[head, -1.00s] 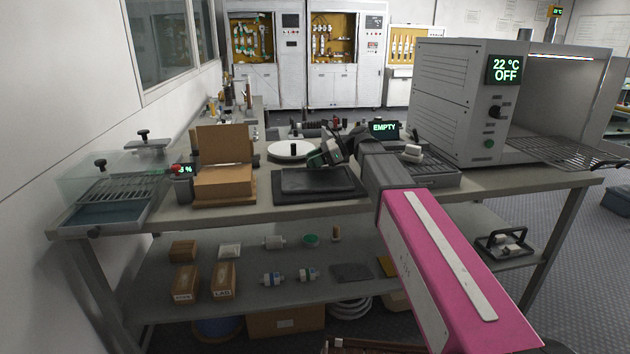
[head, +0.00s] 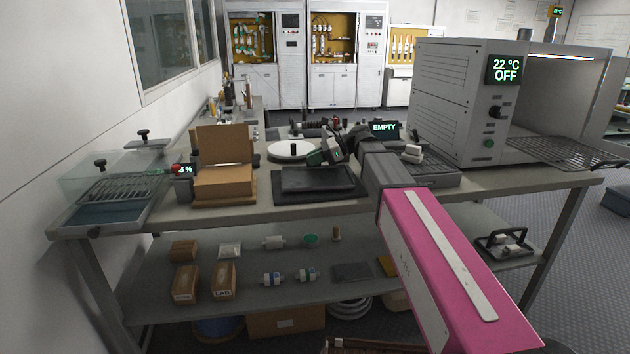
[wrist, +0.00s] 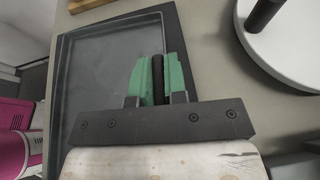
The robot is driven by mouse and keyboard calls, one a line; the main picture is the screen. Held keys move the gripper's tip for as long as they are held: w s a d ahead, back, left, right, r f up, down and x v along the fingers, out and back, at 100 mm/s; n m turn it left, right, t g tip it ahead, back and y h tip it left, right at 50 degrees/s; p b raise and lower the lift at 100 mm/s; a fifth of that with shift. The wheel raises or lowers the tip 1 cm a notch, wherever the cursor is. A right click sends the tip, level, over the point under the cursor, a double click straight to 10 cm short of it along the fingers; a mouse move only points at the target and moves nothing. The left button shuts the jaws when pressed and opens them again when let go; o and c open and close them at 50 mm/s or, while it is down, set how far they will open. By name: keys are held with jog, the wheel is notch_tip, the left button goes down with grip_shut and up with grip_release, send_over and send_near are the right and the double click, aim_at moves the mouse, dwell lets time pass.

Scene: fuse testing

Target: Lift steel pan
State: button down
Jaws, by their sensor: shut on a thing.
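The steel pan (head: 316,179) is a shallow dark grey rectangular tray over a black mat (head: 290,198) near the front of the bench. In the wrist view the pan (wrist: 110,60) fills the left and middle, with its raised rim visible. My gripper (head: 328,154) reaches in from the right at the pan's back right. In the wrist view its green fingers (wrist: 158,80) are shut on a narrow black part at the pan's right side, apparently its handle. The lower part of this grip is hidden by the gripper body. Any gap between pan and mat is too small to tell.
A white round plate (head: 290,150) with a black post stands just behind the pan. A cardboard box (head: 224,180) is to the left. A grey oven (head: 455,100) reading 22 °C OFF is at the right. A screen (head: 384,127) reads EMPTY.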

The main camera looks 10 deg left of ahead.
jog(key=shift+r, duration=3.35)
